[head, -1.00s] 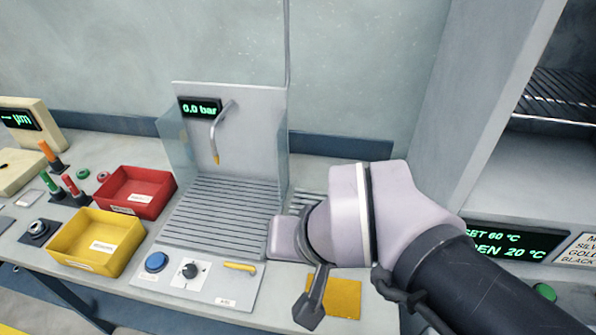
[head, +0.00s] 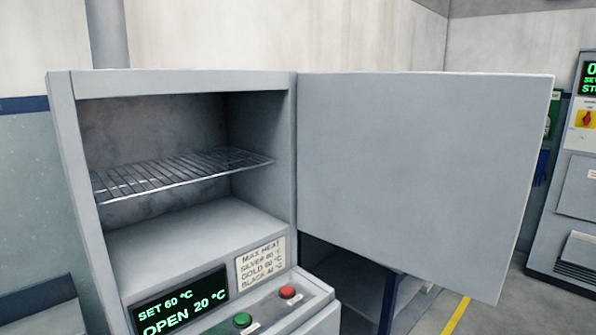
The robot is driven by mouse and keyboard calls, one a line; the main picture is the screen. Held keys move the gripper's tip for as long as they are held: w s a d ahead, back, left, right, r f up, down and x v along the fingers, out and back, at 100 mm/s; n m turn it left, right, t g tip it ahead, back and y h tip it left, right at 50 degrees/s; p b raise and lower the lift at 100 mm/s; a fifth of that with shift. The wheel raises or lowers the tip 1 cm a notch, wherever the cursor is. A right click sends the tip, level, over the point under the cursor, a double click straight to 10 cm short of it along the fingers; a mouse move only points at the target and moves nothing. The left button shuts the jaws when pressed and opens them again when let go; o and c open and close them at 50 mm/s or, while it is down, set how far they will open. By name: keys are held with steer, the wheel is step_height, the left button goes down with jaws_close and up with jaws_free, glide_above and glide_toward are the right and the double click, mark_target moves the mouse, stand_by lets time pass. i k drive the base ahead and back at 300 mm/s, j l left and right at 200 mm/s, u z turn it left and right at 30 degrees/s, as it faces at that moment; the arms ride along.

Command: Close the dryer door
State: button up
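The dryer (head: 62,160) stands at the left and middle of the head view, a grey cabinet with an open front. Its door (head: 425,175) is a flat grey panel, hinged on the right side of the opening and swung wide open to the right. Inside, a wire shelf (head: 180,172) is empty. The display (head: 181,305) reads SET 60 °C and OPEN 20 °C. My gripper is not in this view.
A green button (head: 242,320) and a red button (head: 288,292) sit below the opening, by a heat label (head: 261,262). Another cabinet (head: 580,185) with a display stands at the far right. Floor with a yellow line (head: 456,314) shows below the door.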

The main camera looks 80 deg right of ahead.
mark_target(427, 176)
steer(key=k+l, duration=0.9)
steer(key=l, duration=0.2)
steer(key=k+l, duration=0.45)
steer(key=k+l+z, duration=0.1)
steer(key=k+l, duration=0.35)
steer(key=l, duration=0.2)
steer(key=k+l, duration=0.4)
steer(key=l, duration=0.7)
steer(key=k+j+u, duration=0.2)
steer(key=i, duration=0.1)
